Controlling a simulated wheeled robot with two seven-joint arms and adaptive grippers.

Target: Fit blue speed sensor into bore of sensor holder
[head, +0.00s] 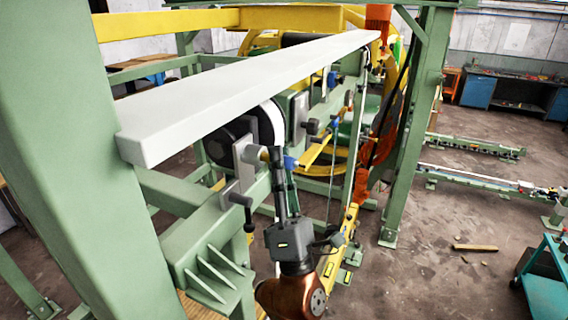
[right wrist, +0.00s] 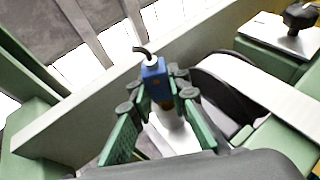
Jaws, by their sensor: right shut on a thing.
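The blue speed sensor (head: 290,163) sits between the fingers of my right gripper (head: 277,158), which is shut on it. In the right wrist view the blue sensor body (right wrist: 154,76) stands between the green fingers of the gripper (right wrist: 155,95), with a black cable curving from its top. The grey sensor holder (head: 231,190) is a plate bracket on the green beam, just left of the gripper. A tan cylindrical part (head: 254,154) lies between the fingers and the holder plate. I cannot tell whether the sensor tip is inside the bore. My left gripper is out of view.
A long pale beam (head: 240,85) runs close above the gripper. A black wheel with a white band (head: 271,117) is right behind the holder. A green post (head: 80,150) stands at left; open floor (head: 440,220) lies right.

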